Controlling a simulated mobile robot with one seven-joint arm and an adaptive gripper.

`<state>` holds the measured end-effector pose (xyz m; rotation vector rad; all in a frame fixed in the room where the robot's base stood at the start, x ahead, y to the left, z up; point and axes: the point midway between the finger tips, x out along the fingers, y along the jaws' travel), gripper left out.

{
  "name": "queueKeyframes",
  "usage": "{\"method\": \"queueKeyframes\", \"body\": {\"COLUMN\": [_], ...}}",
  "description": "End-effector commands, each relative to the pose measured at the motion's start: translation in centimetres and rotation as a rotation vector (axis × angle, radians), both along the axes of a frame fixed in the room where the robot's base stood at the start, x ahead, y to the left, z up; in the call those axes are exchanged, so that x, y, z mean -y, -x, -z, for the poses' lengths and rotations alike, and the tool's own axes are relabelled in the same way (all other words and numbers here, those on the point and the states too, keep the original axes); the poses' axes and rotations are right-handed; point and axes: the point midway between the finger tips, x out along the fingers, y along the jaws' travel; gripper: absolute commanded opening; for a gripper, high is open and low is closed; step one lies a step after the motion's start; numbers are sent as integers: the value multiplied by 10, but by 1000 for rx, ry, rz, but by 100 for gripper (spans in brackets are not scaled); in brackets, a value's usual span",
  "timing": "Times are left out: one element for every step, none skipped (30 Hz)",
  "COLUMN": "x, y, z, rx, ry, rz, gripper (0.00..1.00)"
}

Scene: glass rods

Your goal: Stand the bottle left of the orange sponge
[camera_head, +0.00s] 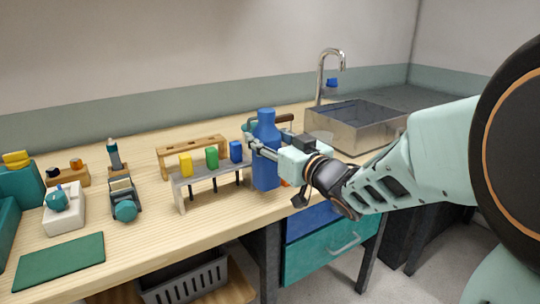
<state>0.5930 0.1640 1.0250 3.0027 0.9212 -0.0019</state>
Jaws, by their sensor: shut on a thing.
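A blue bottle (266,170) is upright near the front of the wooden bench, right of a small grey rack. My gripper (254,146) reaches in from the right and is shut on the bottle around its upper body. I cannot tell whether the bottle's base touches the bench or hangs just above it. A small orange patch (285,183) shows just right of the bottle's lower part, under my gripper. It may be the orange sponge, but most of it is hidden.
The grey rack (180,193) holds yellow, green and blue pieces close left of the bottle. A wooden rack (192,142) stands behind it. A metal sink (350,128) with a tap is at the back right. A green mat (60,261) lies at the front left.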

Motion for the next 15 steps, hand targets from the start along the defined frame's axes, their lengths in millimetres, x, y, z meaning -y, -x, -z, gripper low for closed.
{"method": "queueKeyframes", "body": {"x": [-2,-3,-5,-7,-10,-8,-8,-8,-8,-8,-8,-8,-8,-8,-8], "y": [-1,-1,-2,-2,-3,-4,-3,-3,-3,-3,-3,-3,-3,-3,-3], "z": [0,1,4,8,11,18,24,28,33,36,38,38,38,37,37], "rx": [5,4,4,4,3,2,1,1,2,3,4,5,6,6,6], "ry": [-2,-3,-4,-4,-2,-3,-3,-3,-2,-2,-3,-3,-4,-3,-3], "rz": [-1,-1,-1,-2,-2,1,1,0,0,0,0,0,0,0,0], "gripper": [0,0,0,0,0,0,0,0,0,0,0,0,0,0,0]}}
